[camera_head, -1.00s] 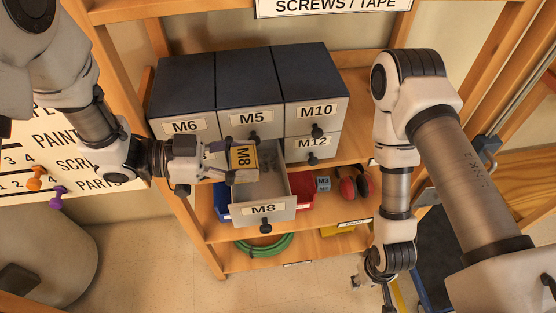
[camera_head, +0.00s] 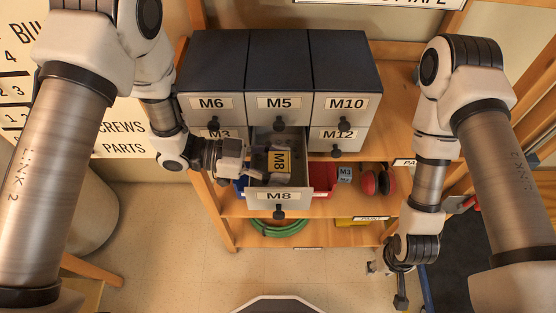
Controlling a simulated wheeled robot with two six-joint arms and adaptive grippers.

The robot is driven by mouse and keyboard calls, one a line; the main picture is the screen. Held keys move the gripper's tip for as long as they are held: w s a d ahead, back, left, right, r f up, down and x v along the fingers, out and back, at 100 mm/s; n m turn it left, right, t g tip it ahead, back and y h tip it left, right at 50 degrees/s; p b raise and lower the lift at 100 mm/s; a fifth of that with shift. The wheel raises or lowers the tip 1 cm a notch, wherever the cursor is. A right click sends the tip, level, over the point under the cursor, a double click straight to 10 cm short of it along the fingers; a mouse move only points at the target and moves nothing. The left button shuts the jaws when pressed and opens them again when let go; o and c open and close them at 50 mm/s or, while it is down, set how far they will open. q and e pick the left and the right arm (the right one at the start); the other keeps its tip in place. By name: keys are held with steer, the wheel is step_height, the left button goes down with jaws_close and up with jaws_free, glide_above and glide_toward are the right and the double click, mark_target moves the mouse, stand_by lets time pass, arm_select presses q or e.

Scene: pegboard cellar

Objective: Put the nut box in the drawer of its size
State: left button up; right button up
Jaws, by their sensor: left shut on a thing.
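My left gripper (camera_head: 268,163) reaches in from the left and is shut on the nut box. I cannot tell whether the box touches the drawer floor. My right gripper (camera_head: 400,298) hangs low at the right, away from the drawers, and its fingers are too small to read.
Closed drawers M6 (camera_head: 211,103), M5 (camera_head: 280,103), M10 (camera_head: 345,103) and M12 (camera_head: 338,134) surround the open one. Red ear muffs (camera_head: 376,182) and a box marked M3 (camera_head: 345,173) sit on the shelf below. A green hose (camera_head: 279,228) lies lower.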

arm_select(q)
steer(key=shift+f, duration=0.6)
steer(key=shift+s, duration=0.1)
steer(key=o, duration=1.2)
steer(key=shift+s+b, duration=0.1)
steer(key=shift+b, duration=0.2)
steer(key=shift+c, duration=0.2)
steer(key=shift+o, duration=1.1)
steer(key=shift+d+f, duration=0.1)
steer(key=shift+f, duration=0.05)
steer(key=shift+r, duration=0.3)
steer(key=a+r+b, duration=0.1)
steer(key=a+r, duration=0.1)
steer(key=a, duration=0.5)
steer(key=shift+w+a+r, duration=0.2)
steer(key=shift+w+a, duration=0.05)
steer(key=shift+w, duration=0.05)
